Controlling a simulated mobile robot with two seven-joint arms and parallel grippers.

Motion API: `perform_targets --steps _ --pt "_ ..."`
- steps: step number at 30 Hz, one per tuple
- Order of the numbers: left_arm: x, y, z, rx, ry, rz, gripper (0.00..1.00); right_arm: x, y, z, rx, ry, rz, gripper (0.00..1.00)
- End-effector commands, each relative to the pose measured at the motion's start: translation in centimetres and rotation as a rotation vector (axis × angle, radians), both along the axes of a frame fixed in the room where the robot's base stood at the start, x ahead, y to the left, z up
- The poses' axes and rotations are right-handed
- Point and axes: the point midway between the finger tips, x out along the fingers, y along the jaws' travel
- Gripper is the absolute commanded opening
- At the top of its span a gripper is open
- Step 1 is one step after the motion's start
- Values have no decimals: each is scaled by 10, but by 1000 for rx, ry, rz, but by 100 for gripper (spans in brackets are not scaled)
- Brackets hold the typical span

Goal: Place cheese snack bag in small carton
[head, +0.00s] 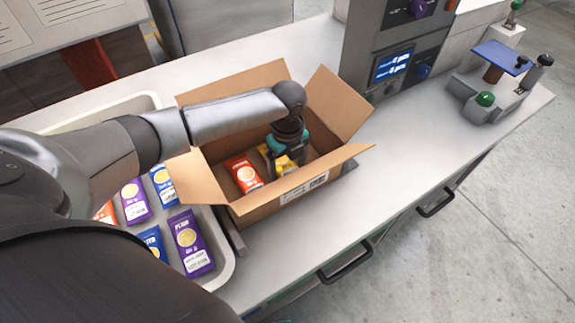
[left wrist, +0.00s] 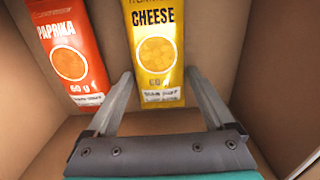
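The small carton (head: 250,203) stands on the counter with its flaps open. The yellow cheese snack bag (head: 284,165) is inside it, beside an orange-red paprika bag (head: 244,174). My left gripper (head: 285,168) reaches down into the carton and partly hides the cheese bag. In the left wrist view, the cheese bag (left wrist: 155,50) lies face up between the two spread fingers of my left gripper (left wrist: 160,73), with narrow gaps beside it. The paprika bag (left wrist: 70,50) is to its left. My right gripper is not in view.
A pale tray (head: 222,262) with several purple, blue and orange bags stands left of the carton, partly behind my left arm. A device with a green button (head: 485,99) is at the right. The counter's front strip (head: 400,175) is clear.

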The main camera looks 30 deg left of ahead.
Motion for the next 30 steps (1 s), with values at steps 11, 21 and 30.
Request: perform_targets --steps 11,21,30 --pt "0 0 2 -1 -1 0 100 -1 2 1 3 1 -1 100" --pt "1 0 61 -1 -5 -1 100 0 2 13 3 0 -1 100" --pt "1 0 113 -1 -2 0 100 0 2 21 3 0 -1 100"
